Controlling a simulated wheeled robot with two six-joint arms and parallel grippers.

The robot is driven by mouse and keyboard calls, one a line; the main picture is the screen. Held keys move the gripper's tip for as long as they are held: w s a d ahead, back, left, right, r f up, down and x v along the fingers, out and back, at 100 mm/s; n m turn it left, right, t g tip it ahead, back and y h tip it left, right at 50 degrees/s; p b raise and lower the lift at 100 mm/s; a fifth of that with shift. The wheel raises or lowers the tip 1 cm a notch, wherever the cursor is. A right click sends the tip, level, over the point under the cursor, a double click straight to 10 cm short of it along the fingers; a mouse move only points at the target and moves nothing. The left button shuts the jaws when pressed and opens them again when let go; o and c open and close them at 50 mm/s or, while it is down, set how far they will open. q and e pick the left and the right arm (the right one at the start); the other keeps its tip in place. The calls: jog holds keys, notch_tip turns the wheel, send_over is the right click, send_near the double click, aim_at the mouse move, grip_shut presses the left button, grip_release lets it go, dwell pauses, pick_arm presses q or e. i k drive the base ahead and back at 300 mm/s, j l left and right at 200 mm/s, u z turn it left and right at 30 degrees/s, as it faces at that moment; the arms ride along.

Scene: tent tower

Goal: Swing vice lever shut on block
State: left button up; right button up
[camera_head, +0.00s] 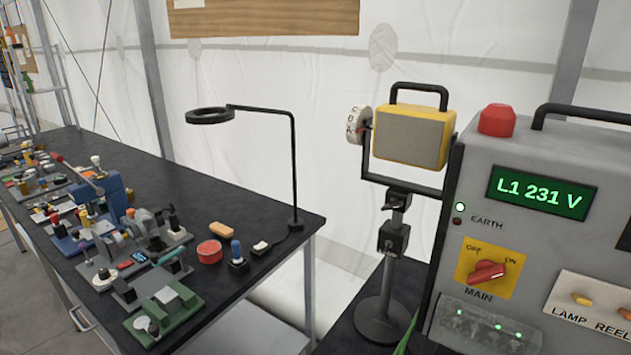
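A small green fixture (185,310) sits at the near corner of the black workbench (260,215). It has a pale round knob and a grey block-like part (165,296) on it, and it may be the vice. Behind it on the bench stands a blue machine (112,190) with a red-tipped lever reaching up to the left. The parts are small and crowded, so I cannot tell for sure which is the vice lever or whether it is open or shut. Neither of my grippers shows in the head view.
A ring lamp (210,116) on a thin stand rises from the bench's right end, with a red round tin (209,251) nearby. A yellow work light (410,135) on a stand and a grey control panel (530,220) fill the right.

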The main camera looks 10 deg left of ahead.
aim_at(143, 325)
jog(key=k+u, duration=0.15)
jog(key=u, duration=0.25)
jog(key=k+u, duration=0.15)
jog(key=u, duration=0.2)
jog(key=k+j+u, duration=0.1)
jog(key=u, duration=0.3)
